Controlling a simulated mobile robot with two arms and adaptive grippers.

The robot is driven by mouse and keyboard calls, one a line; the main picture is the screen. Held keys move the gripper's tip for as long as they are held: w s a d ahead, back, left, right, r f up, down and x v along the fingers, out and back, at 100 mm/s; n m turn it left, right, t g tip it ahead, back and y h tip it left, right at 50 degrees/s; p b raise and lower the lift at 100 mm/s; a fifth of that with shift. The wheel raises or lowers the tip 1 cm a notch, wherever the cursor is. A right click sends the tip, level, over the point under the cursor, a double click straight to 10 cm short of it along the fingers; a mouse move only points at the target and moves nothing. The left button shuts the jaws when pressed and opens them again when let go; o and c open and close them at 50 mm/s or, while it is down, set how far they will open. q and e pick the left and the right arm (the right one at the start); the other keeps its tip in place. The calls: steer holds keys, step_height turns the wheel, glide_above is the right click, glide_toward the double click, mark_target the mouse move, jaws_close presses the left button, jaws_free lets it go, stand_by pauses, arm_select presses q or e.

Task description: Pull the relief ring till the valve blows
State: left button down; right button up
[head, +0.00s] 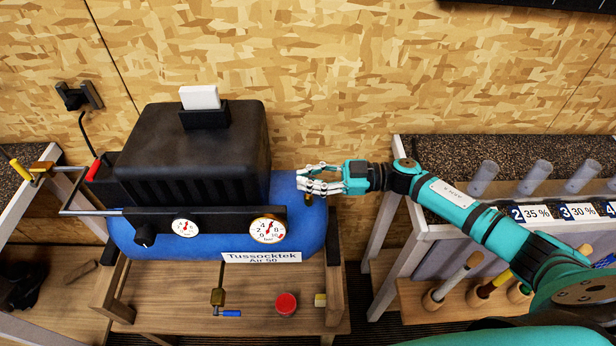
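The air compressor has a black motor cover (190,158) on a blue tank (180,243), labelled Tussocktek Air 50. A small brass fitting (308,199), which looks like the relief valve, stands at the tank's right end. My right gripper (301,178) reaches in from the right, with its fingertips just above and beside this fitting. A gap shows between its fingers, but whether the tips close on anything is not clear. The relief ring cannot be made out; the fingers may cover it. My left gripper is not in view.
Two dials, a small gauge (185,227) and a larger gauge (268,230), face forward. A brass valve with a blue lever (222,302) and a red cap (286,304) are low in front. A rack with tubes (536,177) stands right. A wood-chip wall is behind.

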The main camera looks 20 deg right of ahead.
steer(key=o, duration=0.4)
steer(key=shift+w+d, duration=0.15)
steer(key=shift+w, duration=0.1)
steer(key=shift+o, duration=0.2)
steer(key=shift+s, duration=0.1)
steer(key=v, duration=1.2)
